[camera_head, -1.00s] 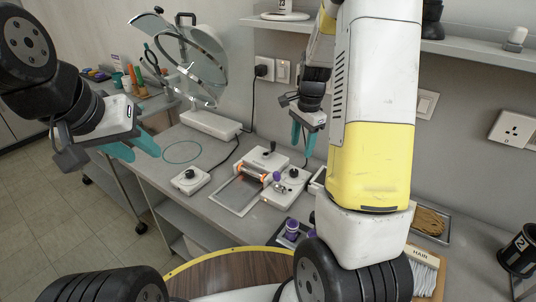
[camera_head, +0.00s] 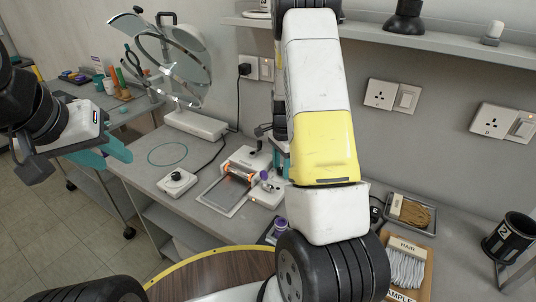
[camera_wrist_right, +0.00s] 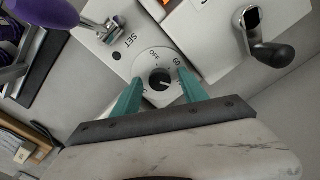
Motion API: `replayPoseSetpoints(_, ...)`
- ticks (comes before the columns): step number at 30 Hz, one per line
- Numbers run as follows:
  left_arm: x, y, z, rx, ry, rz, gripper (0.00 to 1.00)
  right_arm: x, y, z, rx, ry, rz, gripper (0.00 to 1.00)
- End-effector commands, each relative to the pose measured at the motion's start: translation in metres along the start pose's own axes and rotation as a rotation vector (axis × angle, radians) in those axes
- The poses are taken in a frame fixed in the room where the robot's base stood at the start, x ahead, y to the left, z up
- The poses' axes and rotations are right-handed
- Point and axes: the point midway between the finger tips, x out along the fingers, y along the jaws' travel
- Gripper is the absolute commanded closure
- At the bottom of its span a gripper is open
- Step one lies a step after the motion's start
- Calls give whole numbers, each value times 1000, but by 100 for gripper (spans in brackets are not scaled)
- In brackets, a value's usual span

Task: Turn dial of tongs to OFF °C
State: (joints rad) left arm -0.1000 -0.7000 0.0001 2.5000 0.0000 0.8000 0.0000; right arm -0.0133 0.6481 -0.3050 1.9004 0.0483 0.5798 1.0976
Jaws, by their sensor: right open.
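The dial (camera_wrist_right: 158,79) is a white disc with a black centre knob and printed numbers, on a white housing marked SET in the right wrist view. My right gripper (camera_wrist_right: 160,86) is open, its teal fingertips on either side of the dial. Whether they touch it I cannot tell. In the head view my right arm hides this dial and most of the right gripper (camera_head: 283,160). The white device (camera_head: 247,160) there has an orange-lit part and a purple-tipped handle (camera_head: 264,175). My left gripper (camera_head: 105,153) looks open and empty, beyond the table's left side.
A white box with a black knob (camera_head: 177,182) stands left of the device. A black crank (camera_wrist_right: 262,38) and a purple handle (camera_wrist_right: 46,12) flank the dial. A hair sample board (camera_head: 408,265) lies at right.

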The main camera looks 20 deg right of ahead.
Motion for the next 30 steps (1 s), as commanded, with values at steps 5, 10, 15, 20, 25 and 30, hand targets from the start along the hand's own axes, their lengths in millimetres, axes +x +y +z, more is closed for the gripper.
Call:
replayPoseSetpoints(5,0,0,0,0,0,0,64,0,0,0,0,0,0,49)
replayPoseSetpoints(10,0,0,0,0,0,0,64,0,0,0,0,0,0,75)
replayPoseSetpoints(15,0,0,0,0,0,0,64,0,0,0,0,0,0,100)
replayPoseSetpoints(20,0,0,0,0,0,0,64,0,0,0,-6,0,-1,100)
replayPoseSetpoints(25,0,0,0,0,0,0,64,0,0,0,-43,0,-1,100)
replayPoseSetpoints(30,0,0,0,0,0,0,64,0,0,0,-133,0,-1,100)
